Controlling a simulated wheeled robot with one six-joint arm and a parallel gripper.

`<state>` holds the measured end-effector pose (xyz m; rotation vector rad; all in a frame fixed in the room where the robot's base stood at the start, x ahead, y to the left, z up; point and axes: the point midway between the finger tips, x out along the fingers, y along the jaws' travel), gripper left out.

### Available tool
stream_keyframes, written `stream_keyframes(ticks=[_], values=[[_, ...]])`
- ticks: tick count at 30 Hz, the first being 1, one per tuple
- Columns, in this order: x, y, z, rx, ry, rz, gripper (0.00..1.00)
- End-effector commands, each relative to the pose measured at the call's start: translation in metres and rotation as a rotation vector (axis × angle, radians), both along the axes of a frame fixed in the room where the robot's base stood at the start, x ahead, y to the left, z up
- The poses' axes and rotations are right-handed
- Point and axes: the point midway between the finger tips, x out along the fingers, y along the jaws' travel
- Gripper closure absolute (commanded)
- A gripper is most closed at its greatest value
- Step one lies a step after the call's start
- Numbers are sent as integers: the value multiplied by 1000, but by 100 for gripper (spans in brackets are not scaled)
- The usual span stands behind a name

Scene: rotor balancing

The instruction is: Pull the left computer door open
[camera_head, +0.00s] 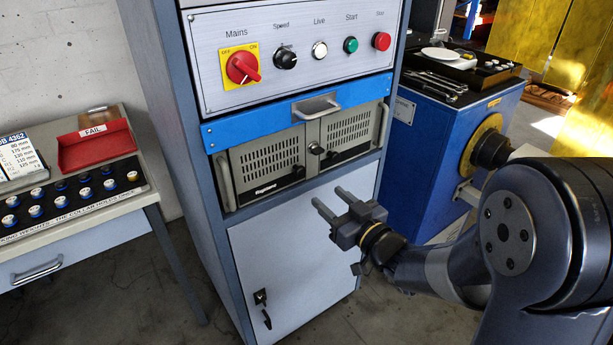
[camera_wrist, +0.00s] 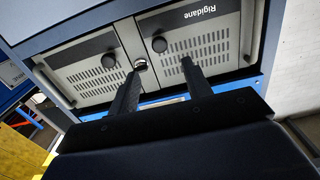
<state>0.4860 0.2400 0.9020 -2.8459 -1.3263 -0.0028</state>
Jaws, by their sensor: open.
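The computer sits in the cabinet bay under a blue drawer front. Its left door (camera_head: 267,165), a vented beige panel lettered "Rigidane", is shut. In the wrist view, which is turned over, this door (camera_wrist: 205,40) is on the right, with a round black knob (camera_wrist: 159,44). The right door (camera_head: 345,130) is shut too, and also has a knob (camera_wrist: 108,61). A round lock (camera_head: 315,148) sits where the doors meet. My gripper (camera_head: 329,197) is open and empty, in front of the cabinet and below the doors in the head view. Its fingers point toward the computer, apparently apart from it.
A control panel (camera_head: 290,55) with switches is above, and the blue drawer front (camera_head: 250,122) has a metal handle. A lower cabinet door (camera_head: 270,260) is shut. A table with a red tray (camera_head: 95,148) stands left. A blue machine bench (camera_head: 425,145) stands close on the right.

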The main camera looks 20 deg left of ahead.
Motion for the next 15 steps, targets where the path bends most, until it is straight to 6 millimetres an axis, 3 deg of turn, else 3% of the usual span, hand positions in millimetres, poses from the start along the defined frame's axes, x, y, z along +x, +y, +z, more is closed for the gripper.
stream_keyframes(ticks=[15], values=[[56, 66, 0, -3, 0, -2, 53]])
